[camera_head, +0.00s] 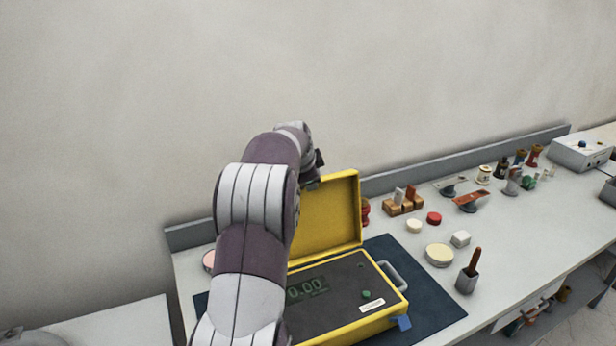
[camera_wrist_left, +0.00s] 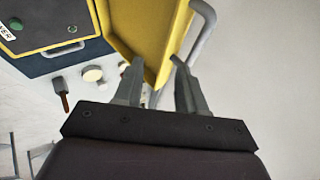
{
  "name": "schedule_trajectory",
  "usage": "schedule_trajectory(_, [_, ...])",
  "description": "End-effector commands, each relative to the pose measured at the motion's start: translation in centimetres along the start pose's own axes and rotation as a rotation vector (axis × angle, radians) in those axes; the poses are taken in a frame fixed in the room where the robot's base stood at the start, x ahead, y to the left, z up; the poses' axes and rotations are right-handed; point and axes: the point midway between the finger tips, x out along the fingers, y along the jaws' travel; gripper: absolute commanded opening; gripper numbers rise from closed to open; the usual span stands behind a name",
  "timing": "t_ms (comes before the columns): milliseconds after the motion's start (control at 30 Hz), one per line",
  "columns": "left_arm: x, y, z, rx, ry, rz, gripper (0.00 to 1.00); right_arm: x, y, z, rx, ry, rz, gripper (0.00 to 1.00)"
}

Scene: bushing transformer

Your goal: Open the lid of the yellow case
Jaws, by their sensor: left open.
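The yellow case (camera_head: 378,318) sits on a dark mat (camera_head: 428,290) on the bench. Its lid (camera_head: 342,214) stands raised, roughly upright, at the back of the case. The dark panel inside shows a green display (camera_head: 306,288) and a green button. My left arm comes in from the left and hides part of the case and lid. In the head view the left gripper is mostly hidden behind the wrist by the lid. In the left wrist view the left gripper (camera_wrist_left: 158,82) is open, its fingers near the edge of the yellow lid (camera_wrist_left: 150,28); contact is unclear.
To the right on the bench (camera_head: 520,240) are a grey pot with a brush (camera_head: 467,279), a cream round lid (camera_head: 439,255), wooden blocks (camera_head: 403,204) and several small parts. A low rail and wall stand behind.

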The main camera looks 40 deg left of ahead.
Motion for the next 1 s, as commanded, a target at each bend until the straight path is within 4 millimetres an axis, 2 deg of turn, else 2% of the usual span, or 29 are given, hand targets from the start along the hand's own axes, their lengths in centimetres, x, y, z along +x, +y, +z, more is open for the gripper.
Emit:
schedule_trajectory(167, [-2.5, 0.2, 0.1, 0.000, 0.002, -0.006, 0.40, 1.6, 0.0, 0.2, 0.000, 0.000, 0.000, 0.60])
schedule_trajectory(400, [-9.2, 0.2, 0.0, 0.001, 0.002, -0.007, 0.40, 3.5, 0.0, 0.4, 0.000, 0.000, 0.000, 0.60])
schedule_trajectory(533, [-11.6, 0.2, 0.0, 0.001, 0.001, -0.005, 0.40, 3.9, 0.0, 0.5, 0.000, 0.000, 0.000, 0.60])
schedule_trajectory(700, [-12.8, 0.2, -0.1, 0.000, 0.000, -0.003, 0.40, 4.0, 0.0, 0.5, 0.000, 0.000, 0.000, 0.60])
schedule_trajectory(1000, [-12.8, 0.1, -0.1, 0.001, 0.000, -0.003, 0.40, 4.0, 0.0, 0.5, 0.000, 0.000, 0.000, 0.60])
